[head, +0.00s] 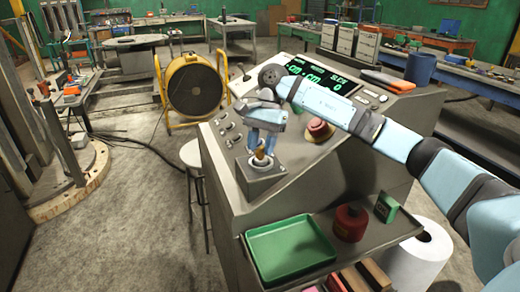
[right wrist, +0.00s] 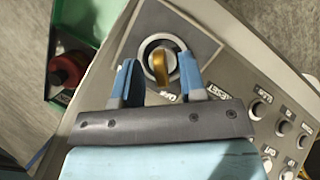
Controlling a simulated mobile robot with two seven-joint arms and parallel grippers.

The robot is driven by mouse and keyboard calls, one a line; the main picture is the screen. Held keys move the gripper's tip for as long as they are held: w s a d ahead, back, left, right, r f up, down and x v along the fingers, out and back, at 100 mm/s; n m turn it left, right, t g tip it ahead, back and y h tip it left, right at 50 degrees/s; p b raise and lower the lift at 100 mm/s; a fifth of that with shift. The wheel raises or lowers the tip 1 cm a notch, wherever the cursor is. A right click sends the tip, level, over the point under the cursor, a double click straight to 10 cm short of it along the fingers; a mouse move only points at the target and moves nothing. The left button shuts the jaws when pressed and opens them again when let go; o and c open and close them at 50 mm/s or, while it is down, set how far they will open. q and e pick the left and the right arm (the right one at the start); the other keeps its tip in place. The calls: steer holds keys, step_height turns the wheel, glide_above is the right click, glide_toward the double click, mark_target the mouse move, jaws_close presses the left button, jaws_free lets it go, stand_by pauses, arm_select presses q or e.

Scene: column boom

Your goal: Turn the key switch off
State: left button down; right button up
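The key switch (head: 262,163) sits on a grey box (head: 258,184) at the near left corner of the sloped console. In the right wrist view its golden key (right wrist: 161,68) stands inside a pale round collar. My right gripper (head: 261,150) reaches down over it from the right. In the right wrist view my right gripper (right wrist: 157,65) has its blue fingers apart, one on each side of the key, with visible gaps to it. The fingers partly hide the switch in the head view. My left gripper is not in view.
The console (head: 225,180) has a red mushroom button (head: 319,129) and a lit green display (head: 330,75). A shelf in front holds a green tray (head: 290,248), a red container (head: 350,222) and a small green box (head: 386,207). A stool (head: 190,153) and yellow fan (head: 194,85) stand left.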

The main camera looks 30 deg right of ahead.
arm_select(q)
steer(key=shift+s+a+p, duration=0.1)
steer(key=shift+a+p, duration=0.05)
steer(key=shift+p, duration=0.45)
arm_select(e)
steer(key=v, duration=1.2)
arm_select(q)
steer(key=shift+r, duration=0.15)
